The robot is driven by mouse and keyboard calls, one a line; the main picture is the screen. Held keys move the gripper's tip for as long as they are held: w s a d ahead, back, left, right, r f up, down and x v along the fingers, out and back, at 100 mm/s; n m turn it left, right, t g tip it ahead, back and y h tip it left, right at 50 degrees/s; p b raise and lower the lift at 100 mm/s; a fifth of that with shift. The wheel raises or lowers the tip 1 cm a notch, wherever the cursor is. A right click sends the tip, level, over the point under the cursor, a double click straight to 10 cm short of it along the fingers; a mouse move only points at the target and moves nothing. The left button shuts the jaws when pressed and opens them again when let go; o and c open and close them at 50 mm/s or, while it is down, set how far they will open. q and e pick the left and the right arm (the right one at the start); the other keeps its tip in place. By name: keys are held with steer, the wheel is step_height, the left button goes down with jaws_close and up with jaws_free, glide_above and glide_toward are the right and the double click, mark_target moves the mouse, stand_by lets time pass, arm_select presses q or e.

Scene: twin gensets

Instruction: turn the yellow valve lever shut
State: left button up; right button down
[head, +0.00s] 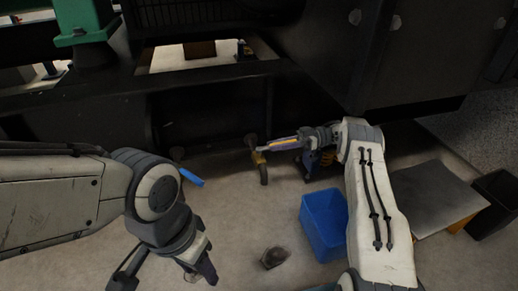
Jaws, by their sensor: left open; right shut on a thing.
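The yellow valve lever (259,157) is in the head view, low on the front of the dark genset frame, beside a small dark pipe fitting. My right gripper (272,146) reaches in from the right and is shut on the lever, with a yellow strip showing between its fingers. The fingers partly hide the lever, so its exact angle is hard to tell. My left gripper (166,277) is open and empty, low over the floor at the lower left, well away from the lever.
A blue bin (323,224) stands on the floor left of my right arm. A small dark object (274,257) and a blue piece (191,177) lie on the floor. A grey-topped platform (437,198) and a black bin (497,203) stand at the right. The dark genset frame (200,75) blocks the back.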

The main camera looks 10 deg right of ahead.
steer(key=shift+w+d, duration=0.1)
steer(key=shift+d, duration=0.15)
steer(key=c, duration=0.8)
jaws_free()
steer(key=shift+a, duration=0.2)
steer(key=shift+o, duration=0.2)
